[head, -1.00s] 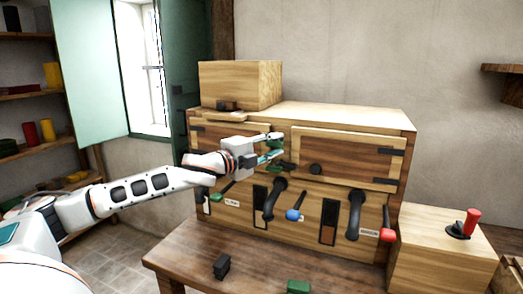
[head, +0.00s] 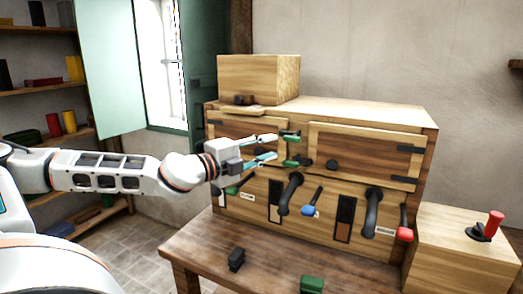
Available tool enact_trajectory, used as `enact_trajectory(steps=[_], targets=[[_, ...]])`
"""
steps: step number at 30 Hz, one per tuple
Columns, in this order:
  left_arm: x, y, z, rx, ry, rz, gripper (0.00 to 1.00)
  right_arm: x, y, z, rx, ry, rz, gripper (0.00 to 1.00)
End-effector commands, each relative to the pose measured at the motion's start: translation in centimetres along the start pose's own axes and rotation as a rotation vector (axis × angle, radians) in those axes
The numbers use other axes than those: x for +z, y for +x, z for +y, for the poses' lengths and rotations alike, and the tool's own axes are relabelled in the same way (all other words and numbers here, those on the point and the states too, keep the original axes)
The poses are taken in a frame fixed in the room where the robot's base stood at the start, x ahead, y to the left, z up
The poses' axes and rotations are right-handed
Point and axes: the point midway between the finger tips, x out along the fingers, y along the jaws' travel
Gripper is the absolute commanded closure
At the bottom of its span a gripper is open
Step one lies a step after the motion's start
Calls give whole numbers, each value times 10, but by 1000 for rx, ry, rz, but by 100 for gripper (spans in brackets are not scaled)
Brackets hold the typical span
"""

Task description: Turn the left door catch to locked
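The wooden cabinet (head: 370,115) has a left door (head: 228,129) and a right door (head: 352,150). Green catch pieces show on the post between them, an upper one (head: 291,134) and a lower one (head: 292,163). I cannot tell which belongs to the left door or exactly how each is turned. My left gripper (head: 274,147) is in front of the left door and hides part of it. Its two fingers are spread with nothing between them, and the tips are just left of the green pieces. I cannot tell whether they touch. My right gripper is not in view.
Below the doors are dark curved handles (head: 291,193) and levers with a blue knob (head: 308,210) and a red knob (head: 404,234). A wooden box (head: 258,80) sits on top. The table (head: 215,255) in front holds a black block (head: 236,260) and a green block (head: 312,284).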

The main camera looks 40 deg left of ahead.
Motion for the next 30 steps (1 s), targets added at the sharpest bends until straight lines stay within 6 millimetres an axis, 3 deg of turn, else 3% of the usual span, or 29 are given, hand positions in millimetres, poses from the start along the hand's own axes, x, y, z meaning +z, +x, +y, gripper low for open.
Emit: enact_trajectory(steps=[9, 26, 30], targets=[[1, -16, -1, -1, -1, -1, 73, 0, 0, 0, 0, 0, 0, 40], [1, -17, 0, -1, -3, -2, 73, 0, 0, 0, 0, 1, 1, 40], [-5, -14, 8, -1, -18, 2, 73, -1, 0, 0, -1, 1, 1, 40]])
